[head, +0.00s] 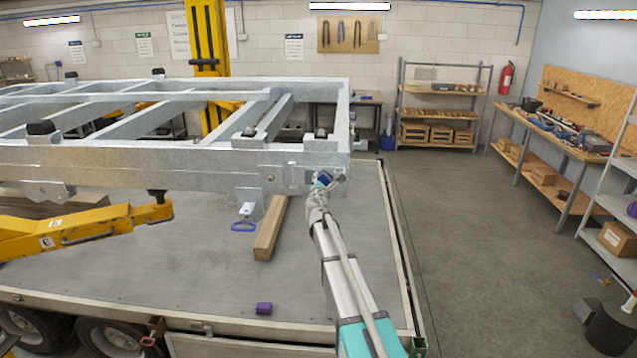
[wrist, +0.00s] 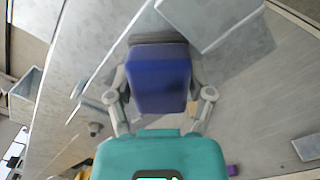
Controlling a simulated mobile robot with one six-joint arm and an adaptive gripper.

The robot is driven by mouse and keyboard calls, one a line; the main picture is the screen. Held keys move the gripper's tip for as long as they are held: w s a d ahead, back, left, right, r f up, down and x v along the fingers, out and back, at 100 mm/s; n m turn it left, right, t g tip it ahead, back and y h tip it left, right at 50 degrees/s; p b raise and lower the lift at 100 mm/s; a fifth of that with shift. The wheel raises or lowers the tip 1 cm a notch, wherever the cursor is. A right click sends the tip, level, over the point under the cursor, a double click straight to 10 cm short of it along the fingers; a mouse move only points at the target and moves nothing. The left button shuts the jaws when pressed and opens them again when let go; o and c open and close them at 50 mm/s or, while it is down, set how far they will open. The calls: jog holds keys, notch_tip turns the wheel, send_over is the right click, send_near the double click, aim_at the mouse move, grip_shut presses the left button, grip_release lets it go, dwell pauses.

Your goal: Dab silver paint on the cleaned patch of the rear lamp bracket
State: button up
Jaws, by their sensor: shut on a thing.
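My gripper (head: 321,186) is shut on a blue block-like tool, and its two fingers (wrist: 160,98) press on either side of it in the wrist view. The blue tool (wrist: 158,80) has a dark grey band at its far end. In the head view the tool (head: 323,179) is small, right in front of the galvanised frame's near right corner. A grey bracket plate (head: 296,178) with small holes is on the frame's side there, partly hidden by my gripper. I cannot tell whether the tool touches it. A cleaned patch or silver paint cannot be made out.
The galvanised frame (head: 130,154) spans the left above a grey deck (head: 180,262). A wooden beam (head: 270,228), a blue-handled tool (head: 244,225) and a purple block (head: 264,308) are on the deck. A yellow arm (head: 75,232) reaches in from the left. Open floor (head: 460,230) lies right.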

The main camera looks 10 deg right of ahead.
aim_at(303, 177)
jog(key=shift+w+a, duration=0.1)
jog(key=shift+w+a, duration=0.25)
jog(key=shift+a, duration=0.55)
jog(key=shift+w+a, duration=0.2)
jog(key=shift+a, duration=0.6)
jog(key=shift+a, duration=0.1)
jog(key=shift+w+a, duration=0.3)
jog(key=shift+a, duration=0.45)
jog(key=shift+w+a, duration=0.3)
jog(key=shift+a, duration=0.45)
jog(key=shift+s, duration=0.15)
jog(key=shift+v, duration=2.85)
